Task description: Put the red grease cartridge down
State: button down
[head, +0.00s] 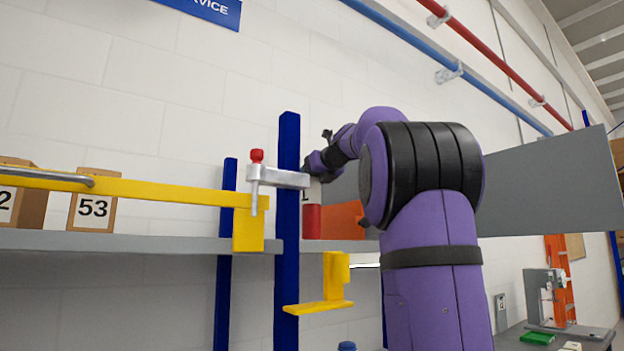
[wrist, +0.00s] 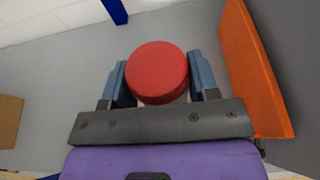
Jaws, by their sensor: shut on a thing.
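The red grease cartridge (wrist: 157,72) shows end-on in the wrist view, between the two blue-grey fingers of my gripper (wrist: 160,80). My gripper is shut on it, with a finger on each side. In the head view the red cartridge (head: 312,222) stands upright at the grey shelf (head: 150,243), just right of the blue post. My purple arm reaches in from the right, and the fingers are mostly hidden there. Whether the cartridge's base touches the shelf cannot be told.
An orange panel (wrist: 256,68) stands close to the right of my gripper; it also shows in the head view (head: 342,220). A blue post (head: 288,200) with a clamp (head: 278,177) stands left of the cartridge. A yellow bar (head: 150,190) runs along the shelf front, before numbered boxes (head: 93,212).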

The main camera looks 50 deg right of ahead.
jog(key=shift+f, duration=0.2)
jog(key=shift+c, duration=1.9)
grip_release()
jog(key=v, duration=1.2)
jog(key=shift+a, duration=0.15)
